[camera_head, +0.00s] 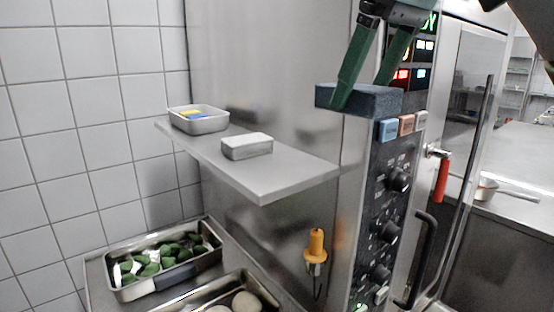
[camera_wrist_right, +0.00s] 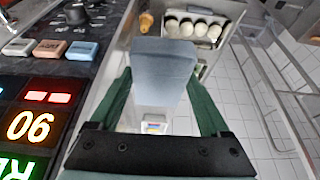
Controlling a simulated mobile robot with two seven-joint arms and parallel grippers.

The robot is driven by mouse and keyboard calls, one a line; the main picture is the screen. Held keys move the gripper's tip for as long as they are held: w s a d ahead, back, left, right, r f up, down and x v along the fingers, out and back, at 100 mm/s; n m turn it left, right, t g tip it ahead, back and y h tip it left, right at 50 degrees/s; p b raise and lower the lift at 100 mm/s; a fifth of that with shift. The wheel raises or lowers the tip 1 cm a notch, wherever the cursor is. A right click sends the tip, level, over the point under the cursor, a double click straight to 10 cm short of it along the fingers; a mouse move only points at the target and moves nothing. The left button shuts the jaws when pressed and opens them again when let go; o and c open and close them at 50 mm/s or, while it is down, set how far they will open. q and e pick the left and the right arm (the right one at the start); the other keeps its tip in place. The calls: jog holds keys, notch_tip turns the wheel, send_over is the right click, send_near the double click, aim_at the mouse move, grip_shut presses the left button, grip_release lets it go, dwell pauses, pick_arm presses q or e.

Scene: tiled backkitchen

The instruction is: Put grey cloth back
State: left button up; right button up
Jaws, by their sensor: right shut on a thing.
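The grey-blue folded cloth (camera_head: 370,99) is a flat block held in the air by my right gripper (camera_head: 361,95), in front of the oven's control panel. My right gripper's green fingers are shut on it. In the right wrist view the cloth (camera_wrist_right: 163,65) sits between the two green fingers. A metal shelf (camera_head: 285,180) is to the left and lower. On it are a small grey tray (camera_head: 203,126) with yellow and blue pieces inside, and a pale block with a white top (camera_head: 246,147). My left gripper is not in view.
The control panel (camera_head: 385,220) has knobs, lit displays and small colored buttons. A black door handle (camera_head: 421,255) and a red handle (camera_head: 441,178) stick out. An orange probe (camera_head: 316,246) hangs below the shelf. A pan of green vegetables (camera_head: 165,265) stands lower left. The shelf's front right is bare.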

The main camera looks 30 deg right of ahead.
send_near(281, 172)
jog(key=shift+w+f, duration=0.95)
jog(key=shift+w, duration=0.1)
jog(key=shift+w+a+f, duration=0.1)
jog(key=shift+w+f, duration=0.15)
jog(key=shift+f, duration=1.55)
jog(key=shift+f, duration=0.1)
jog(key=o, duration=1.2)
jog(key=v, duration=1.2)
